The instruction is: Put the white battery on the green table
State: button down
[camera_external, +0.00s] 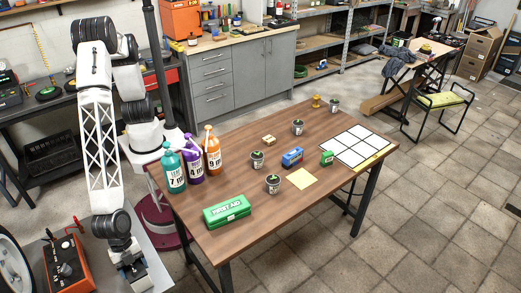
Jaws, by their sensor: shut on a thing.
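My gripper (132,272) is at the lower left, pointing down over a pale grey surface (158,268). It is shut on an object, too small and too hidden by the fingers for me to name. I cannot make out a white battery clearly anywhere. No tabletop looks plainly green. The large table (250,160) in the middle has a brown wooden top, and my gripper is left of it and apart from it.
An orange-red device (68,263) with cables sits just left of my gripper. The brown table holds three bottles (194,162), a green first-aid box (227,211), several small cans (273,184), a blue box (292,157) and a white grid (357,146). Its front right is clear.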

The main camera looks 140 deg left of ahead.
jog(key=shift+c, duration=0.5)
grip_release()
jog(key=shift+f, duration=0.1)
jog(key=v, duration=1.1)
jog(key=shift+r, duration=0.25)
jog(key=shift+s+r, duration=0.15)
jog(key=shift+r, duration=0.25)
